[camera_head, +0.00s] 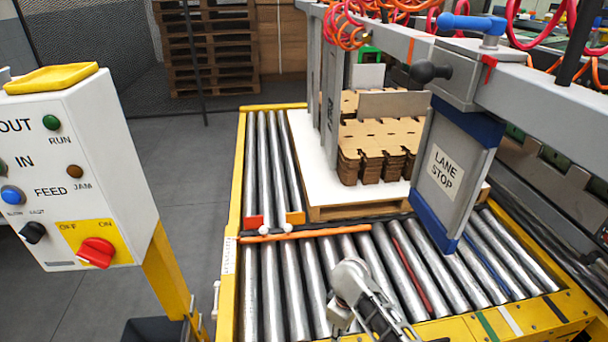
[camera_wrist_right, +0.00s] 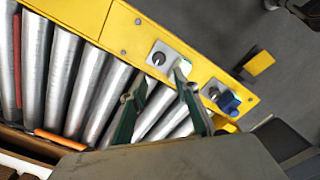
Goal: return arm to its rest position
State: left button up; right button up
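In the head view, part of my right arm (camera_head: 352,283) shows at the bottom centre, above the conveyor rollers (camera_head: 297,290). I cannot make out its fingertips there. In the right wrist view, the two fingers of my right gripper (camera_wrist_right: 160,80) stand apart with nothing between them. They are over the rollers near the yellow conveyor frame (camera_wrist_right: 205,65). I cannot tell how high they are above it. My left gripper is not in view.
A control box (camera_head: 85,170) with a red switch (camera_head: 95,253) stands at the left. A lane stop plate (camera_head: 447,170) hangs from a grey beam (camera_head: 540,90) at the right. Cardboard blanks (camera_head: 380,145) are stacked on a white-topped pallet (camera_head: 315,175) behind. Grey floor (camera_head: 170,150) is clear left of the conveyor.

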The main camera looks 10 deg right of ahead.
jog(key=s+d+m+t+y+p, duration=0.2)
jog(key=s+m+t+p, duration=0.3)
jog(key=s, duration=0.7)
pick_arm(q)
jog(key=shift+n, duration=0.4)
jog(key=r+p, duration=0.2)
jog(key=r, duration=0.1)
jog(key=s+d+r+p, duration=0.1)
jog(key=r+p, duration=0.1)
pick_arm(e)
jog(key=s+d+r+t, duration=0.2)
jog(key=s+r+t, duration=0.3)
jog(key=s+r, duration=0.5)
notch_tip(320, 180, up, 3)
jog(key=shift+s+d+r+t+y, duration=0.2)
jog(key=shift+s+t+y, duration=0.1)
jog(key=shift+s, duration=0.1)
